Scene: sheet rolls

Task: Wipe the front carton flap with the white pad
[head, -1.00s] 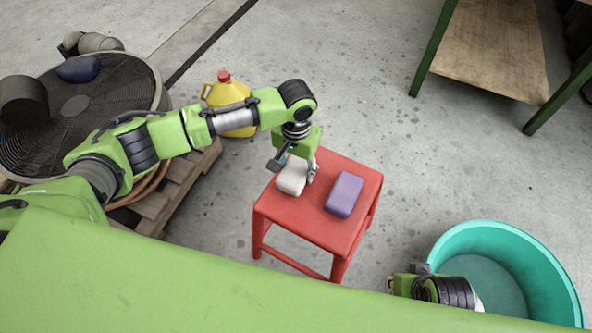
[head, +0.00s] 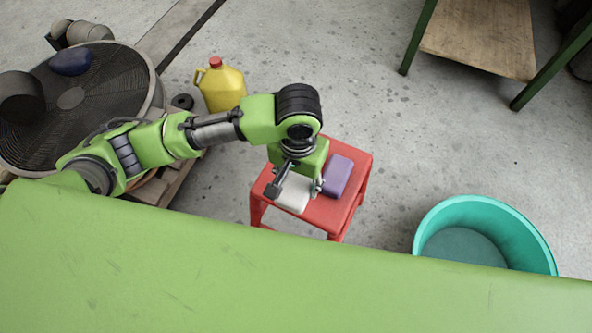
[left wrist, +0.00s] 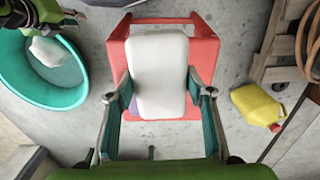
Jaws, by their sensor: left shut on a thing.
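My left gripper (head: 294,188) is shut on the white pad (head: 292,199) over the left part of the red stool. In the left wrist view the white pad (left wrist: 160,75) stands between the two fingers of my left gripper (left wrist: 158,96) and hides much of the stool. I cannot tell for certain whether it is clear of the seat. Part of my right arm (left wrist: 28,18) shows over the teal tub in the left wrist view, beside a whitish thing (left wrist: 48,51); its jaws are not clear. No carton flap is in view.
A purple block (head: 338,174) lies on the red stool (head: 352,206), right of my left gripper. The teal tub (head: 528,228) stands at right. A yellow jug (head: 222,88), a large fan (head: 95,110) and a green-legged table (head: 480,38) stand around. Floor between stool and tub is clear.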

